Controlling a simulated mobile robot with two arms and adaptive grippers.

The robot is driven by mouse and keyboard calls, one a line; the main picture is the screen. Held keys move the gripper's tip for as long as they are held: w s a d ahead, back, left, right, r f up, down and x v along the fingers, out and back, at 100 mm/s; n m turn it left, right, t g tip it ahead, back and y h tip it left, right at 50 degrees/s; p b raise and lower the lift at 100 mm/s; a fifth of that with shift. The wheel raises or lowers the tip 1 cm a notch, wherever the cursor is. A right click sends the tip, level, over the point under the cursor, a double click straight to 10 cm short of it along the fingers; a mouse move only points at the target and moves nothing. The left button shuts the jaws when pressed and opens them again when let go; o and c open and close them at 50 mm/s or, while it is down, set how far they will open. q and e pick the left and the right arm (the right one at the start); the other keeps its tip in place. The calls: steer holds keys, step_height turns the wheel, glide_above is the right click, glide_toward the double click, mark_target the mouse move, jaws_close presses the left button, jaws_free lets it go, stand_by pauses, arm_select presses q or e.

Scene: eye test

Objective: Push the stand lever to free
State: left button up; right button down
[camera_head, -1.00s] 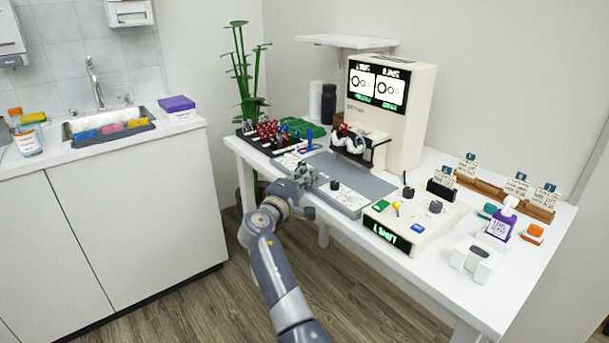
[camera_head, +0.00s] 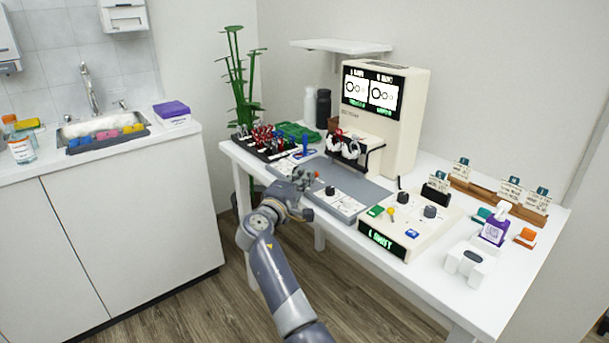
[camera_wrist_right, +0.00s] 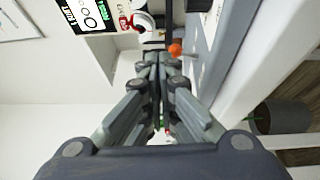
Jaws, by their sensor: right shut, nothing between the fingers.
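The stand is a grey platform (camera_head: 362,184) on the white table, with a beige eye-test machine (camera_head: 408,125) behind it. A small orange ball knob (camera_wrist_right: 175,49) on a thin stem, which looks like the stand lever, is just right of my fingertips in the wrist view. It shows as a tiny orange spot (camera_head: 316,174) in the head view. My right gripper (camera_head: 303,177) is shut and empty at the platform's near left edge. Its closed fingertips (camera_wrist_right: 160,58) are close beside the knob; I cannot tell whether they touch. My left gripper is not in view.
A white plate with a black knob (camera_head: 330,190) lies right of my gripper. A control box (camera_head: 408,225) stands further right. A rack of red and blue items (camera_head: 262,142) is behind left.

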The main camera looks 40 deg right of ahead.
steer(key=v, duration=1)
steer(key=shift+s+a, duration=0.2)
steer(key=shift+a, duration=0.1)
